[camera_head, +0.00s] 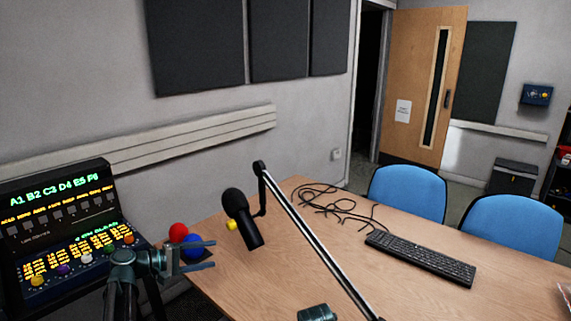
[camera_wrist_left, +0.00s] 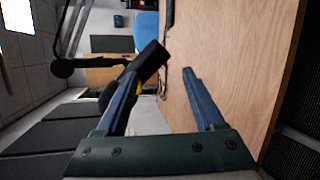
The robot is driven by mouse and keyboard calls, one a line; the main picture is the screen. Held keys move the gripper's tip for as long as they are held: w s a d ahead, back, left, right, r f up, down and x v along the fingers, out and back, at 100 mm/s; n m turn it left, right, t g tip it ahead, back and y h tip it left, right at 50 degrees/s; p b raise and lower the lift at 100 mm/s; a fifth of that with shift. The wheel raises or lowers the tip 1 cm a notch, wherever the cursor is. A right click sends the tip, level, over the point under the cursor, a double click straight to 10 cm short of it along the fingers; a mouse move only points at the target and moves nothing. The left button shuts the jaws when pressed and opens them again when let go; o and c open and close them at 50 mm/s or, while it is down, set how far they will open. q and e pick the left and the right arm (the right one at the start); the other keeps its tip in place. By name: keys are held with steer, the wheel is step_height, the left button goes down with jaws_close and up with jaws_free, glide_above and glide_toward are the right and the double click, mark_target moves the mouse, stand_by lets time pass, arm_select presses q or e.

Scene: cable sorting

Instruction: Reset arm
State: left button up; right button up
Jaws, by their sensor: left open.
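My left gripper (camera_head: 213,254) is open, its two fingers pointing right near the table's left edge. In the left wrist view its fingers (camera_wrist_left: 164,77) are spread with nothing held between them. A black microphone (camera_head: 240,215) on a boom arm (camera_head: 305,235) hangs beyond the fingertips in the head view. Black cables (camera_head: 335,205) lie tangled on the wooden table (camera_head: 285,275). My right gripper's fingers cannot be seen; a dark teal part (camera_head: 316,313) at the bottom edge may belong to my right arm.
A lit control console (camera_head: 60,235) stands at the left. A red ball (camera_head: 179,231), a blue ball (camera_head: 192,243) and a small yellow one (camera_head: 232,225) show by the gripper and microphone. A keyboard (camera_head: 420,258) lies on the table. Blue chairs (camera_head: 408,192) stand behind it.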

arm_select(q)
steer(key=s+d+f+m+g+y+p, duration=0.2)
steer(key=s+d+f+m+g, duration=0.15)
steer(key=s+d, duration=0.45)
steer(key=s+d+f+m+g+y+p, duration=0.1)
steer(key=s+d+f+m+g+y, duration=0.3)
steer(key=d, duration=0.7)
steer(key=s+d+f+m+g+y+p, duration=0.1)
steer(key=s+m+y, duration=0.4)
steer(key=s, duration=0.8)
steer(key=d+f+y+p, duration=0.1)
steer(key=y+p, duration=0.1)
steer(key=y, duration=0.1)
steer(key=shift+p, duration=0.3)
